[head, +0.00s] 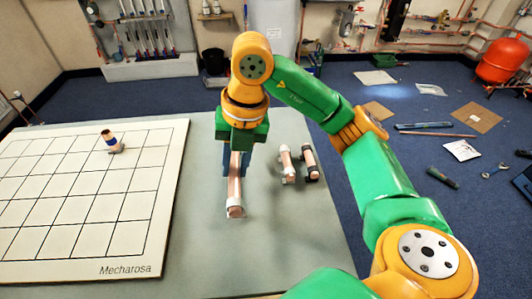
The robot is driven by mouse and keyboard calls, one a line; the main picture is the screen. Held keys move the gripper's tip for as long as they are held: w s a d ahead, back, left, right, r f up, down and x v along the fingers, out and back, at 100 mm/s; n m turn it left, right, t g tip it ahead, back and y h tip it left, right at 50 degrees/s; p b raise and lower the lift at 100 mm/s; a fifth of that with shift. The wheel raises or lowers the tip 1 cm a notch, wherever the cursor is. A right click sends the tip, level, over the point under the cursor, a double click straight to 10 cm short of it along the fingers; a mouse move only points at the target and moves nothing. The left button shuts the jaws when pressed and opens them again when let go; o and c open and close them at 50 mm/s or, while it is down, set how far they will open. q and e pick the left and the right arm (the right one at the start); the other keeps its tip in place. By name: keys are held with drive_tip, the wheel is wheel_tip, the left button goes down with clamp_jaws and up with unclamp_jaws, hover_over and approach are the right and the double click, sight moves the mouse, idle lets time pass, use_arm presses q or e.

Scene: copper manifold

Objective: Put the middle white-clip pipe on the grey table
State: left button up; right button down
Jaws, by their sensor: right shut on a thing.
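My right gripper (237,168) points down over the grey table (210,245), left of two other pipes. It is shut on a copper-coloured pipe (235,190) with a pale clip at its near end. The gripper hides the pipe's far part, and I cannot tell whether the pipe touches the table. To the right, a pipe with white clips (287,161) lies on the table. Close beside it lies a pipe with black clips (308,160). My left gripper is not in view.
A white board with a black grid (130,235) covers the table's left side. A small dark-topped object (110,142) stands on it. The table's near middle is bare. Papers, tools and pipes lie on the blue floor to the right.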

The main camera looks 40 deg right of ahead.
drive_tip(key=w+d+f, duration=0.1)
drive_tip(key=d+f, duration=0.1)
drive_tip(key=w+d+f, duration=0.1)
drive_tip(key=d+f, duration=0.1)
drive_tip(key=w+d+f, duration=0.1)
drive_tip(key=d+f, duration=0.1)
drive_tip(key=shift+d, duration=0.2)
drive_tip(key=f, duration=0.4)
drive_tip(key=shift+w+d+p, duration=0.3)
drive_tip(key=shift+f, duration=0.25)
drive_tip(key=c, duration=0.7)
unclamp_jaws()
drive_tip(key=shift+r, duration=0.3)
wheel_tip(320, 180, up, 12)
drive_tip(key=s+d+p, duration=0.1)
drive_tip(key=d, duration=0.1)
drive_tip(key=shift+s+f, duration=0.15)
drive_tip(key=shift+f, duration=0.1)
